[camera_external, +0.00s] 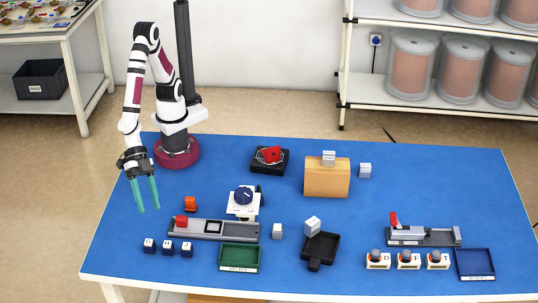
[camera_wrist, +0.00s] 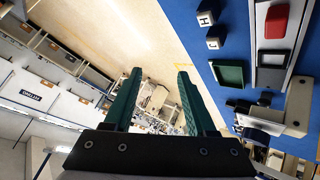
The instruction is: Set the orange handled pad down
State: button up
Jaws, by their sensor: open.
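The orange handled pad (camera_external: 190,203) stands on the blue table, behind the left end of a long grey track. The pad and my gripper are clearly apart. I cannot make out the orange pad in the wrist view.
A grey track (camera_external: 240,230) with a red block (camera_external: 181,220) lies right of my gripper. A white dial unit (camera_external: 243,205) stands behind it. Several dark lettered cubes (camera_external: 168,247) and a green tray (camera_external: 239,257) are in front.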

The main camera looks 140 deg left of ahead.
jog(key=s+a+r+m+g+h, duration=0.1)
jog(key=a+r+m+g+h, duration=0.15)
jog(key=a+r, duration=0.25)
jog(key=s+a+m+g+y, duration=0.2)
jog(key=s+a+g+y, duration=0.1)
jog(key=s+a, duration=0.7)
jog(key=s+a+m+g+y, duration=0.3)
jog(key=s+a, duration=0.8)
jog(key=a, duration=0.7)
jog(key=shift+s+a+f+m+y, duration=0.15)
jog(key=shift+s+a+m+y, duration=0.15)
jog(key=shift+y, duration=0.35)
jog(key=shift+g, duration=0.25)
